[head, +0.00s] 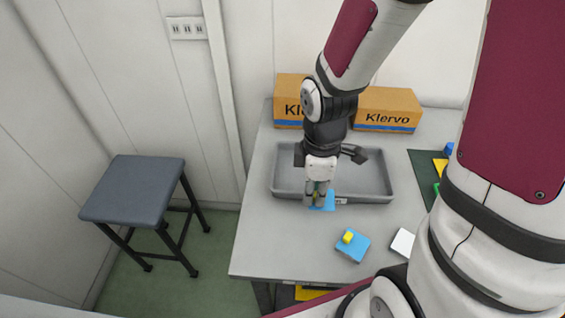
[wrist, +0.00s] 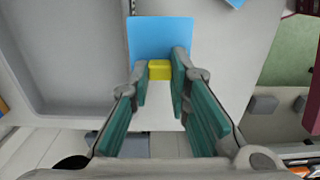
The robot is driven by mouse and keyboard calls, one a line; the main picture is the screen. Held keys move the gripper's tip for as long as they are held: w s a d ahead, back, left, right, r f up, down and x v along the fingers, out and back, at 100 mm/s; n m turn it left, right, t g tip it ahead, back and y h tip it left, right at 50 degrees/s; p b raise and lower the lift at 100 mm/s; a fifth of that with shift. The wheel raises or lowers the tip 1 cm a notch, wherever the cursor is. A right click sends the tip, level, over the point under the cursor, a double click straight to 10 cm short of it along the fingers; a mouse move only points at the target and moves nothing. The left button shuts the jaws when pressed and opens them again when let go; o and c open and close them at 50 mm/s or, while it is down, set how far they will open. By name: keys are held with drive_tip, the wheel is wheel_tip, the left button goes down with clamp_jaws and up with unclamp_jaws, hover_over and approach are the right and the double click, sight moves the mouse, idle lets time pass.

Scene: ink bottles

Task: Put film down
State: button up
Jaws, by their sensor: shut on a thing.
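The film appears to be a flat blue square (wrist: 160,36) with a small yellow block (wrist: 160,70) on it. My gripper (wrist: 160,76) is shut on the yellow block, with a teal-padded finger on each side. In the head view my gripper (head: 317,196) points down at the front wall of the grey tray (head: 281,187), and part of the blue square (head: 328,202) shows below the fingers. The square overlaps the tray's rim in the picture; I cannot tell its height. A second blue square (head: 347,252) with a yellow block (head: 348,237) lies on the table to the front right.
A white square (head: 403,242) lies right of the second blue square. Cardboard boxes (head: 388,108) stand behind the tray. A dark green mat (head: 424,170) with small coloured items is at the right. The table's front left (head: 268,240) is clear. A stool (head: 134,189) stands left.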

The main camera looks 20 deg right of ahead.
hover_over(286, 172)
drive_tip(key=shift+s+f+b, duration=0.1)
drive_tip(key=shift+f+b, duration=0.25)
drive_tip(key=shift+f, duration=2.05)
drive_tip(key=shift+f, duration=0.4)
drive_tip(key=shift+o, duration=1.4)
drive_tip(key=o, duration=0.4)
drive_tip(key=shift+c, duration=0.2)
